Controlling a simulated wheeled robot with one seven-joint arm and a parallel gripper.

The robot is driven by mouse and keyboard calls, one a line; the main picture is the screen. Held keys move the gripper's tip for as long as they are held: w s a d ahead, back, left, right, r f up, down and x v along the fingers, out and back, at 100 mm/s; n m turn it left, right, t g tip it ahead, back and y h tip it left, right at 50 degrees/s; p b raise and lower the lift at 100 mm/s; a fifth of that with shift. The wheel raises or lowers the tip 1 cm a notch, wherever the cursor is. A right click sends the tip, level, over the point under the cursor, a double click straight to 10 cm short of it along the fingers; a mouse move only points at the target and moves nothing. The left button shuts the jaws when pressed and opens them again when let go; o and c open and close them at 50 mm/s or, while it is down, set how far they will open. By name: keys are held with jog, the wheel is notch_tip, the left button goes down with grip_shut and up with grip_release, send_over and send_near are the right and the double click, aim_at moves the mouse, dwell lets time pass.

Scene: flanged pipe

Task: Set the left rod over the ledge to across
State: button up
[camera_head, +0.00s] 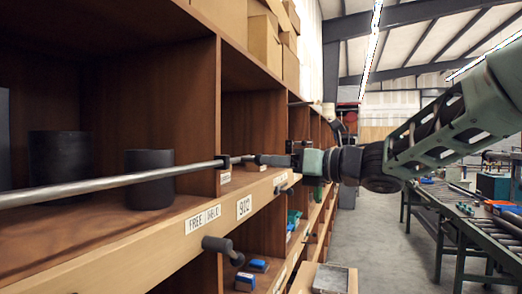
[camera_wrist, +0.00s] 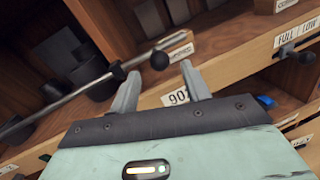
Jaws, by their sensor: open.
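A long grey metal rod (camera_head: 110,183) runs from the left edge of the head view above the shelf ledge (camera_head: 150,240), with a dark collar near its far end. My gripper (camera_head: 292,161) is beside the rod's far end. In the wrist view my gripper (camera_wrist: 160,86) is open, with the knob beyond and between its fingertips. No contact with the knob is visible.
Dark cylinders (camera_head: 149,180) stand in the shelf bay behind the rod. Labels, one reading 902 (camera_head: 244,206), are on the ledge front. Another dark knob (camera_head: 217,245) sticks out below the ledge. A workbench (camera_head: 470,215) stands right, across a clear aisle.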

jog(key=p+x, duration=0.2)
jog(key=x, duration=0.3)
grip_shut()
